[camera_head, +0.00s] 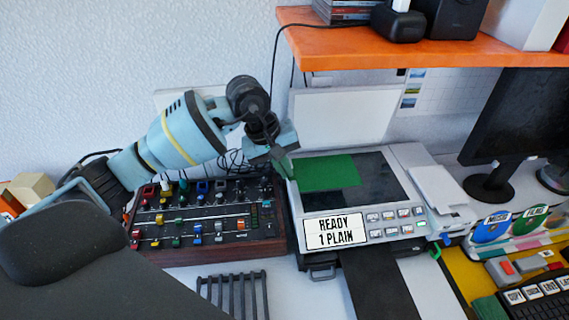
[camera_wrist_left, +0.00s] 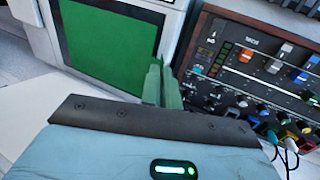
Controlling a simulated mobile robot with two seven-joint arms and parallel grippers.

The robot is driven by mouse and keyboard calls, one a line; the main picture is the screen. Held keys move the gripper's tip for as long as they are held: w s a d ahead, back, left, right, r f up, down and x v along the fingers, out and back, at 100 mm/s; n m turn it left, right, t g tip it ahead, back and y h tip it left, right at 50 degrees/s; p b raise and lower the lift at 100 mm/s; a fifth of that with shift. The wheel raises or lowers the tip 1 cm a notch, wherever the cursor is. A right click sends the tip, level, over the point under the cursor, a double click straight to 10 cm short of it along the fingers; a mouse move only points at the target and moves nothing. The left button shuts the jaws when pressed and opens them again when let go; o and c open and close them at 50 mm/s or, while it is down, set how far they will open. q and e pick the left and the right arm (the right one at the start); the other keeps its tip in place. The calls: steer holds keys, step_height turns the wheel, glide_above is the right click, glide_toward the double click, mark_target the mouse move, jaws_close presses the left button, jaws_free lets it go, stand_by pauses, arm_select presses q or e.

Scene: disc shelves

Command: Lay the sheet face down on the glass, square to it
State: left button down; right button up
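The green sheet (camera_head: 328,173) appears to lie flat on the upper left part of the dark scanner glass (camera_head: 380,184). Bare glass shows to its right and in front of it. The sheet also fills much of the upper left of the left wrist view (camera_wrist_left: 105,48). My left gripper (camera_head: 287,166) points down at the sheet's left edge. In the left wrist view its green fingers (camera_wrist_left: 162,84) are together beside the sheet's edge, with nothing visible between them. Whether they touch the sheet is unclear. My right gripper is not in view.
A mixer (camera_head: 205,215) with knobs and coloured sliders stands close left of the scanner (camera_head: 418,212). The raised white lid (camera_head: 340,118) stands behind the glass. An orange shelf (camera_head: 430,45) overhangs the back. A monitor (camera_head: 515,115) stands at right.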

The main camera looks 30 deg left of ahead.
arm_select(q)
step_height(320, 180, down, 6)
steer(key=shift+r+b, duration=0.2)
steer(key=shift+b, duration=0.75)
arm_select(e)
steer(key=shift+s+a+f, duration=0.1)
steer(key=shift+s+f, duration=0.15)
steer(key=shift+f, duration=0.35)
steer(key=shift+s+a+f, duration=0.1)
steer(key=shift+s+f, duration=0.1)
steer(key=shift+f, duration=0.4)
arm_select(q)
steer(key=shift+f+b, duration=0.35)
steer(key=shift+f, duration=0.25)
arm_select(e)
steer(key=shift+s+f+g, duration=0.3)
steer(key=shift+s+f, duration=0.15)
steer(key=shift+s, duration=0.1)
arm_select(q)
steer(key=c, duration=1.6)
jaws_free()
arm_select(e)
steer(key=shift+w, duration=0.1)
arm_select(q)
steer(key=shift+r, duration=0.1)
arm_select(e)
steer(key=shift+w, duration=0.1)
